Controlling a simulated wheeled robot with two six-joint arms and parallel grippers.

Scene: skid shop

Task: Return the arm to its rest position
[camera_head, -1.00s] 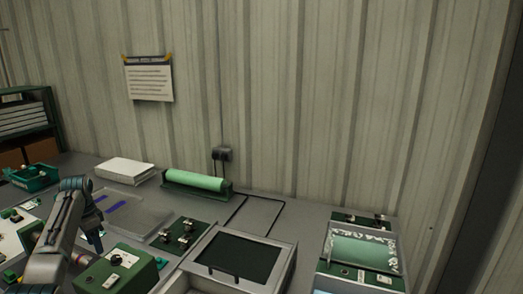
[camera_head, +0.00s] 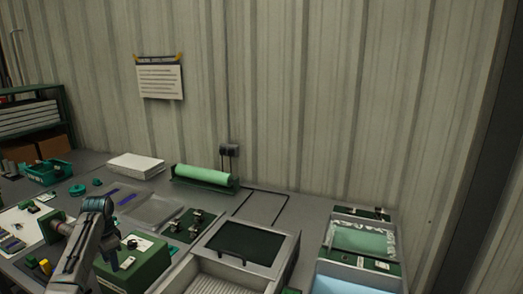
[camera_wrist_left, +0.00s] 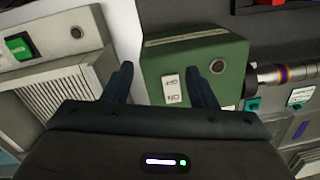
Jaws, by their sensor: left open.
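My left arm comes in from the lower left of the head view. Its open left gripper (camera_head: 112,258) hangs at the left side of a green box (camera_head: 142,262) on the bench. In the left wrist view the two dark fingers of the left gripper (camera_wrist_left: 162,85) are spread with nothing between them. The green box (camera_wrist_left: 205,60) lies beyond them, with a white ON/OFF rocker switch (camera_wrist_left: 172,88) and a round knob on its faces. I cannot tell whether a finger touches the box. My right gripper is not in view.
A grey tray with a dark panel (camera_head: 238,244) stands right of the box. A green roll (camera_head: 204,175) and white paper stack (camera_head: 136,165) sit behind. A teal bin (camera_head: 46,172) is at left, a framed unit with green film (camera_head: 362,240) at right. Some bare bench (camera_head: 262,207) shows.

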